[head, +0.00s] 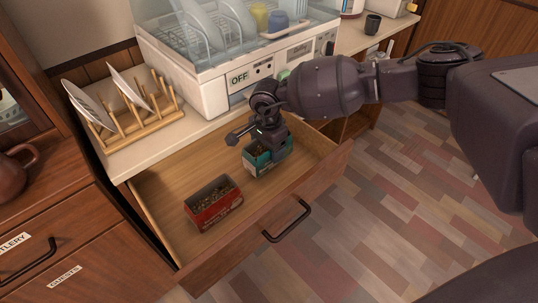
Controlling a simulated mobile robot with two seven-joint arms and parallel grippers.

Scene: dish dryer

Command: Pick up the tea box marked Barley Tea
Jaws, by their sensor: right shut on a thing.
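Two open-topped tea boxes sit in the pulled-out wooden drawer (165,180). The red box (214,204) stands near the front left, with dark contents showing. The teal box (282,156) stands farther back and to the right, also with dark contents. My right gripper (264,145) is over the teal box and shut on it, hiding part of its top. I cannot read the lettering on either box, so I cannot tell which is marked Barley Tea. My left gripper is not in view.
A dish dryer (215,95) marked OFF stands on the counter behind the drawer. A wooden rack (135,118) with plates is at the left. The drawer front (250,245) has a black handle. A dark cup (372,24) stands at the back right. Drawer floor between the boxes is clear.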

